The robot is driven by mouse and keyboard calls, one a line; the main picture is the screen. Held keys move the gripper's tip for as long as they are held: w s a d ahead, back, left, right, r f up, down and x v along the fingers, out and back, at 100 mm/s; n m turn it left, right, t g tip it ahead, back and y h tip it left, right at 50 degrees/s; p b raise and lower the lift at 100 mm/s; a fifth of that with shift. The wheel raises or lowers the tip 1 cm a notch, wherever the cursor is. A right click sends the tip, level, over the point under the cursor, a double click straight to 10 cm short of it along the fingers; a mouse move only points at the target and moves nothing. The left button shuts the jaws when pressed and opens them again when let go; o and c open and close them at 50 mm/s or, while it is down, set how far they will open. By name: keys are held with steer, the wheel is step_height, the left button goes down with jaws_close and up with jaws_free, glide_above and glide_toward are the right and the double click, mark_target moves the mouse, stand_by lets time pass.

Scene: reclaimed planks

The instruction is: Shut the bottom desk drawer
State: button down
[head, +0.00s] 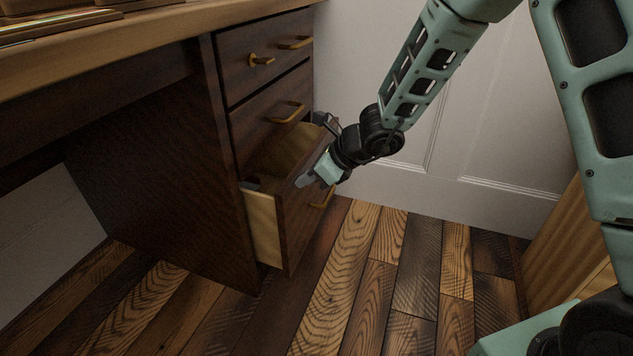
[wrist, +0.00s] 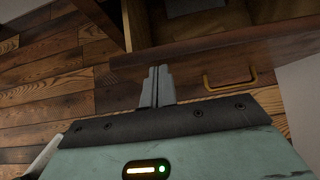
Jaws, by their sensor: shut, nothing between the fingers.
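The desk (head: 170,160) has a stack of dark wooden drawers with brass handles. The bottom drawer (head: 262,228) is pulled out, showing its pale side and open inside. Its front also shows in the wrist view (wrist: 190,52), with its brass handle (wrist: 230,78) to the right of my fingers. My gripper (head: 305,181) is shut and empty, at the upper part of the drawer front. In the wrist view the closed fingertips (wrist: 157,70) point toward the drawer front; I cannot tell whether they touch it. The drawers above (head: 275,115) look closed.
A plank floor (head: 370,275) lies clear in front of the desk. A white panelled wall (head: 480,150) stands behind, close to the desk's far side. A wooden piece (head: 565,240) stands at the right.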

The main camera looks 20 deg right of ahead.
steer(key=w+a+p, duration=0.1)
steer(key=w+a, duration=0.5)
steer(key=a, duration=0.2)
steer(key=shift+a+p, duration=0.15)
steer(key=shift+p, duration=0.15)
steer(key=shift+a+r, duration=0.1)
